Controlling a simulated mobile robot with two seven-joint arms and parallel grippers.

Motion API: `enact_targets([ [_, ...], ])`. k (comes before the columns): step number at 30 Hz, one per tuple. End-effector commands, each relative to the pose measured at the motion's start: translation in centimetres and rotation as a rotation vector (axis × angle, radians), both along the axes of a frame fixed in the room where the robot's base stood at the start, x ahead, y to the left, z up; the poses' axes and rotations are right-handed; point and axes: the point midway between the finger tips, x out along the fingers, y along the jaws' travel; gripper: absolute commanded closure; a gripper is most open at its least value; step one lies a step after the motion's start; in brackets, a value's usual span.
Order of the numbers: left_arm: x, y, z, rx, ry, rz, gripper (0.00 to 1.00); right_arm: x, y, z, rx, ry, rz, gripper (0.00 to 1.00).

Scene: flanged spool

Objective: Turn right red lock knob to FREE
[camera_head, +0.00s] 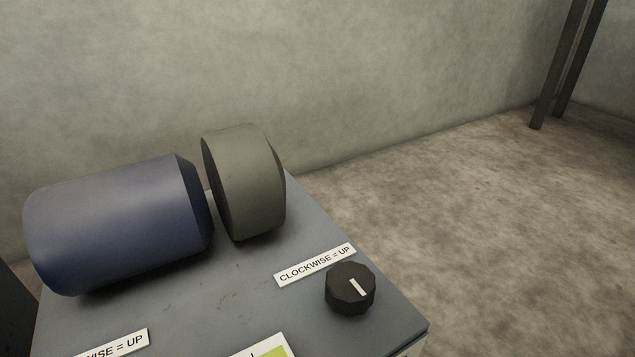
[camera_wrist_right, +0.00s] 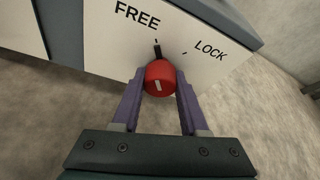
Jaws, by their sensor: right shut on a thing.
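The red lock knob (camera_wrist_right: 161,75) shows in the right wrist view on a white panel face (camera_wrist_right: 100,45) marked FREE (camera_wrist_right: 137,15) and LOCK (camera_wrist_right: 210,50). My right gripper (camera_wrist_right: 160,82) is shut on it, with one purple finger on each side. A black pointer (camera_wrist_right: 157,50) at the knob points up toward the tick under FREE. Another small tick lies to the right, on the LOCK side. The knob's front carries a short white mark. The head view shows neither the red knob nor my grippers.
In the head view a blue cylinder (camera_head: 120,222) and a grey-green flanged disc (camera_head: 245,185) sit on the grey bench top (camera_head: 200,300). A black knob (camera_head: 350,288) stands at its right corner by a "CLOCKWISE = UP" label (camera_head: 315,265). Floor (camera_head: 500,240) to the right is clear.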

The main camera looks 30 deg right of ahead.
Motion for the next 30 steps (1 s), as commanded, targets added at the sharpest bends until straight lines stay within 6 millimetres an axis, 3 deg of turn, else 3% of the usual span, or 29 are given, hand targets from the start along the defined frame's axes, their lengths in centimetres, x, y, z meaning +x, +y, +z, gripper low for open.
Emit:
enact_targets([
  [13, -0.02, 0.25, -0.03, 0.01, 0.001, -0.006, 0.5, -0.02, -0.05, -0.02, -0.011, 0.0, 0.001, 1.0],
  [14, -0.03, 0.26, -0.04, 0.01, 0.001, -0.006, 0.5, -0.02, -0.05, -0.01, -0.01, 0.0, 0.001, 0.53],
  [15, -0.03, 0.27, -0.04, 0.011, 0.0, -0.007, 0.5, -0.02, -0.05, -0.01, -0.01, 0.0, 0.001, 0.49],
  [21, -0.03, 0.26, -0.04, 0.01, 0.001, -0.007, 0.5, -0.02, -0.04, -0.01, -0.009, -0.001, 0.001, 0.27],
  [30, -0.03, 0.22, 0.21, 0.008, 0.001, -0.006, 0.5, -0.35, 0.0, 0.2, -0.009, -0.001, 0.001, 0.27],
])
